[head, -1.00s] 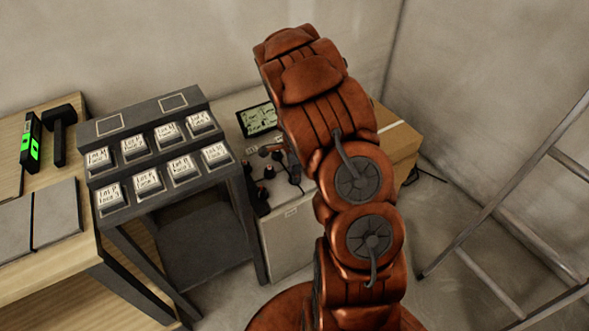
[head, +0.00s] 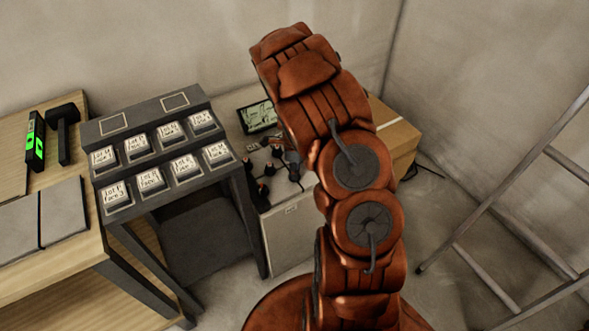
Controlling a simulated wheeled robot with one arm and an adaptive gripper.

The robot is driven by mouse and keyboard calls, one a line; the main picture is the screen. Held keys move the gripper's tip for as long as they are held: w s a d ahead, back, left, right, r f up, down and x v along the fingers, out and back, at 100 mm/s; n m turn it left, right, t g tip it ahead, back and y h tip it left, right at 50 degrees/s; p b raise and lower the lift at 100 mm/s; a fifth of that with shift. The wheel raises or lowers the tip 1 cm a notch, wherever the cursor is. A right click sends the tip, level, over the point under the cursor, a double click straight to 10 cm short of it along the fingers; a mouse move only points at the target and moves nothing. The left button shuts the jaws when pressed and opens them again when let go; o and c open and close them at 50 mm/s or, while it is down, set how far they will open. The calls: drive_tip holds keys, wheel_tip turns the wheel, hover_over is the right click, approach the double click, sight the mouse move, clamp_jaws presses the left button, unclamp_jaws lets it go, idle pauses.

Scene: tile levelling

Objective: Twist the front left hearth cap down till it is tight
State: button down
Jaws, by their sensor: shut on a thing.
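Several small dark caps with reddish tops stand on the white low unit (head: 290,238) left of my arm. One cap (head: 268,170) stands clear in the open, and another cap (head: 263,190) is nearer the front left edge. My gripper (head: 291,158) shows only as a small dark part beside my orange arm, low over the caps. It is shut on what looks like a cap; the arm hides most of the grip. I cannot tell which cap is held or how tight it sits.
A small screen (head: 258,116) stands behind the caps. A cardboard box (head: 398,140) is right of my arm. A dark rack (head: 130,215) with labelled blocks and a wooden bench (head: 50,265) with grey tiles are at left. A ladder (head: 500,200) leans at right.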

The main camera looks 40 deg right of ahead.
drive_tip(key=c, duration=0.8)
unclamp_jaws()
drive_tip(key=shift+r, duration=0.1)
wheel_tip(320, 180, up, 12)
drive_tip(key=shift+f, duration=0.1)
idle(0.5)
